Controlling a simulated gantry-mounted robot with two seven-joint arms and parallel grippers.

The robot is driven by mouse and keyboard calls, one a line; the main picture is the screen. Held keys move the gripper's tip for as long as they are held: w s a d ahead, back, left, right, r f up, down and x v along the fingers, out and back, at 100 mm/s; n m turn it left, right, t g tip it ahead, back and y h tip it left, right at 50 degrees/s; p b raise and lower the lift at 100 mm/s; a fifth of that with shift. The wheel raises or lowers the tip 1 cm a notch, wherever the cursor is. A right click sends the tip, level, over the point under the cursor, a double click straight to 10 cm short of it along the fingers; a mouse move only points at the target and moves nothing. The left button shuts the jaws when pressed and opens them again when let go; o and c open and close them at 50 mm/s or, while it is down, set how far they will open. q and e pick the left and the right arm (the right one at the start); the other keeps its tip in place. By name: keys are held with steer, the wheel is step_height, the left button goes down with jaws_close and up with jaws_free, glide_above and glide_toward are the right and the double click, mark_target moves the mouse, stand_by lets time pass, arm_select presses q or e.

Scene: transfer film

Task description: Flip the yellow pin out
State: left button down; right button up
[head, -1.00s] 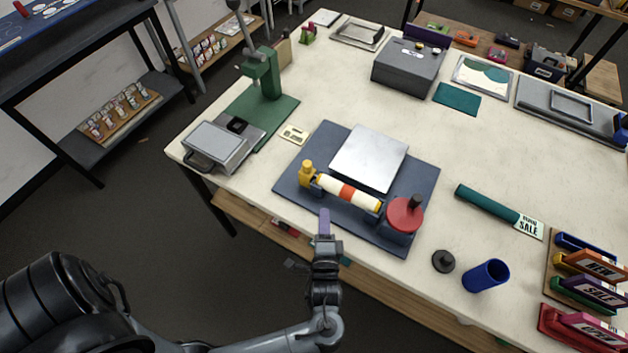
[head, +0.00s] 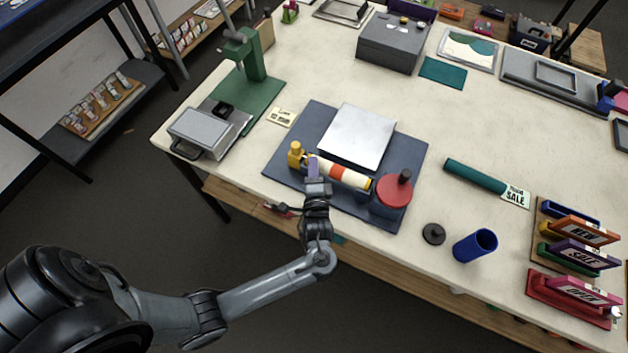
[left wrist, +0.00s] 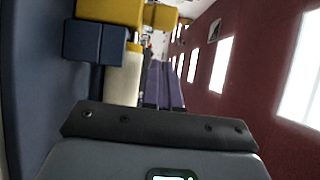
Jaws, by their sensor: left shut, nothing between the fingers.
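The yellow pin (head: 296,154) stands at the left end of a cream roller with an orange band (head: 344,173). The roller lies in dark blue holders on a blue base board (head: 283,165). A red disc with a dark knob (head: 394,192) is at its right end. My left gripper (head: 313,166) has purple fingers, shut and empty, just right of the pin and over the roller's left end. In the left wrist view, the yellow part (left wrist: 108,12) is at the upper left, beyond the fingertips (left wrist: 160,66). I cannot tell whether they touch. My right gripper is out of view.
A silver plate (head: 357,136) lies behind the roller. A green press (head: 248,75) and grey scale-like device (head: 203,130) stand to the left. A black round knob (head: 433,233) and blue cup (head: 475,246) are at the front right.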

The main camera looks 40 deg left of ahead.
mark_target(294, 151)
arm_select(q)
steer(key=shift+a+p, duration=0.3)
steer(key=shift+a, duration=1.65)
steer(key=shift+s+a+r+p, duration=0.1)
steer(key=shift+a+r+p, duration=0.05)
steer(key=shift+a+p, duration=0.35)
steer(key=shift+s+a+p, duration=0.25)
steer(key=shift+a+p, duration=0.3)
steer(key=shift+a, duration=0.4)
steer(key=shift+f, duration=0.2)
steer(key=shift+d, duration=0.1)
